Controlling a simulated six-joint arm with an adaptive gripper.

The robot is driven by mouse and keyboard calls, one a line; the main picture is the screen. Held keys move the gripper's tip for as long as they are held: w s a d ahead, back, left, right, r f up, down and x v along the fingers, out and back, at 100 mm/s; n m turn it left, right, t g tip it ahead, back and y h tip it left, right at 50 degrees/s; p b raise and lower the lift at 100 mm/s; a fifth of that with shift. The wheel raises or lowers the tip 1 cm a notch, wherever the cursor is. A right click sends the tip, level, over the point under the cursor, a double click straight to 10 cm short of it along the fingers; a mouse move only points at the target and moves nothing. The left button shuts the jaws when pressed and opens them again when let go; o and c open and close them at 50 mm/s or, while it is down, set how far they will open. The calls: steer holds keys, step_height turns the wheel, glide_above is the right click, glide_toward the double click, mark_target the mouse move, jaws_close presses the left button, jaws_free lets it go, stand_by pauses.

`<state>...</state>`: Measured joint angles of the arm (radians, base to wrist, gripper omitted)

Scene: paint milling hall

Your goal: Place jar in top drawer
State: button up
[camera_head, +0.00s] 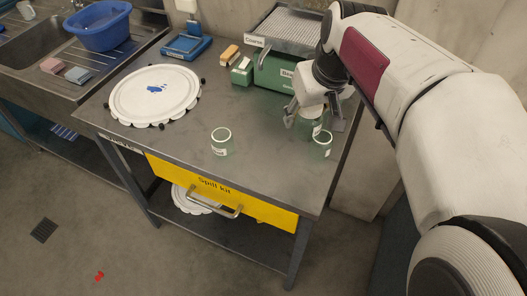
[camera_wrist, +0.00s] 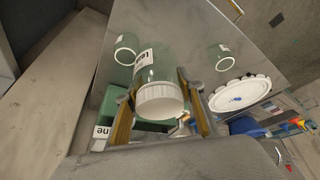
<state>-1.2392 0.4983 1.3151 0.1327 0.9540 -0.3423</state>
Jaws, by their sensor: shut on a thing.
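My gripper (camera_head: 315,115) is shut on a clear greenish jar (camera_wrist: 158,75) with a white lid and a printed label, partly readable. In the head view the fingers and wrist hide most of this jar; whether it touches the table is unclear. One open-looking glass jar (camera_head: 322,146) stands just in front of the gripper near the table's right edge. Another jar (camera_head: 221,142) stands at the middle of the table. The yellow drawer (camera_head: 222,195), labelled "Spill kit", is under the tabletop at the front, with a metal handle (camera_head: 214,203). It looks shut.
The grey table (camera_head: 190,135) has clear room at its front middle. A large round white lid (camera_head: 155,94) lies at left. A green box (camera_head: 278,72) with a tray stands behind my gripper. A blue scale (camera_head: 187,46) and sponges are at the back. A sink with a blue basin (camera_head: 98,28) is left.

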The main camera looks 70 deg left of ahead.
steer(key=s+a, duration=0.1)
steer(key=s, duration=0.1)
glide_above(285, 162)
steer(key=d, duration=0.2)
steer(key=shift+n, duration=0.3)
steer(key=shift+a+f, duration=0.15)
steer(key=shift+f, duration=2.4)
steer(key=shift+f, duration=2.5)
steer(key=shift+f, duration=2.5)
steer(key=shift+f, duration=0.15)
